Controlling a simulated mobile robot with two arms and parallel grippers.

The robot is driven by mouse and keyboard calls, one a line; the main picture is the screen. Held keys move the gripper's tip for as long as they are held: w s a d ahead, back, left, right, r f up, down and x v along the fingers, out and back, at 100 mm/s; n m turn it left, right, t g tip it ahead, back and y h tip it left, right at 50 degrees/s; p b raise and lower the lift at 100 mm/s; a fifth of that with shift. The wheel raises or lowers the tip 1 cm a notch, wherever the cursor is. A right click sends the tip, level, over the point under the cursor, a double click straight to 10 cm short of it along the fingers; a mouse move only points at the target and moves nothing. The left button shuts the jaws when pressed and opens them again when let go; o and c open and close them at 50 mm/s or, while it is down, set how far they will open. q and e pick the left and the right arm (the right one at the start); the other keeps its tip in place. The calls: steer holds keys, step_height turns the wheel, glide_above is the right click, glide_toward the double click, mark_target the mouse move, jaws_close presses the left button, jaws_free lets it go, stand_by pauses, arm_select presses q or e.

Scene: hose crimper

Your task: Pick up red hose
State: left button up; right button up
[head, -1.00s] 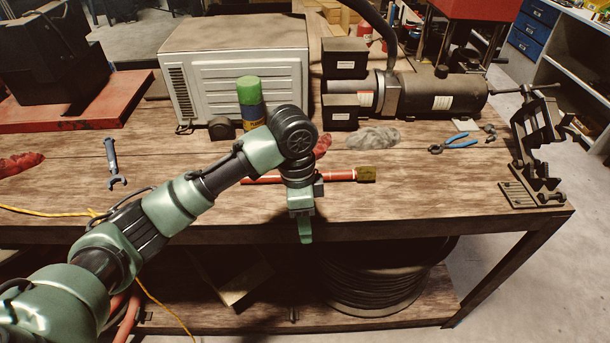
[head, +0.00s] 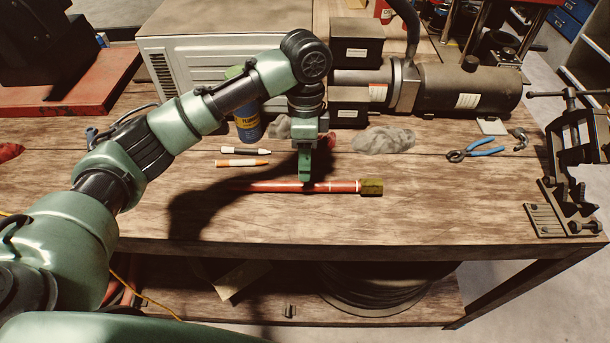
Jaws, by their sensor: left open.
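The red hose (head: 335,186) lies flat on the wooden workbench (head: 420,215), running left to right, with a brass-coloured fitting (head: 371,187) at its right end. My left gripper (head: 304,178) points down directly over the middle of the hose, its fingertips at or just above it. The gripper is open; I see it edge-on, and I cannot tell whether the fingers straddle the hose. The arm's shadow covers the hose's left part. My right gripper is not in view.
Two markers (head: 243,163) lie behind the hose on the left. A black vise-like tool (head: 575,165) stands at the right edge. The bench front is clear.

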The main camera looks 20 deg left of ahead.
mark_target(301, 186)
arm_select(q)
steer(key=f, duration=0.1)
steer(key=s+f+p, duration=0.1)
steer(key=shift+s+f, duration=0.1)
steer(key=shift+f, duration=0.25)
step_height(301, 186, down, 3)
steer(key=shift+r+p, duration=0.2)
steer(key=shift+p, duration=0.3)
steer(key=shift+f, duration=0.45)
steer(key=c, duration=1)
jaws_close()
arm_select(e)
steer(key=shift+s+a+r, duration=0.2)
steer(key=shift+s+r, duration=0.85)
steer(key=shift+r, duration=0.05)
